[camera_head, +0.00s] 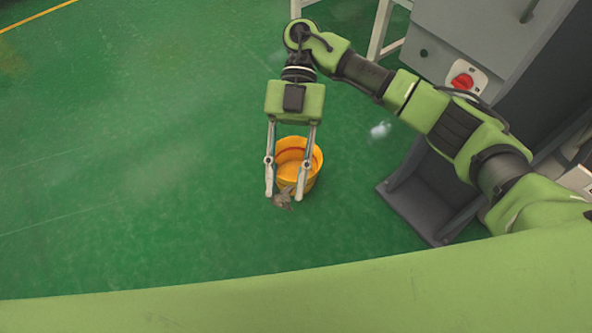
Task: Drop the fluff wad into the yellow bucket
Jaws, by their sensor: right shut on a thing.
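The yellow bucket (311,158) stands on the green floor near the middle of the view, and its open top shows. My right gripper (284,196) hangs in front of the bucket, with its fingers crossing the bucket in the picture. It is shut on a small grey-brown fluff wad (283,200) at the fingertips. The wad shows at the bucket's near left edge in the picture. I cannot tell how high it is above the rim. My left gripper is not in view.
A grey cabinet (440,30) with a red switch (462,82) stands at the upper right. A dark metal foot (415,205) is on the floor right of the bucket. A small whitish patch (380,130) is on the floor. The green floor at left is clear.

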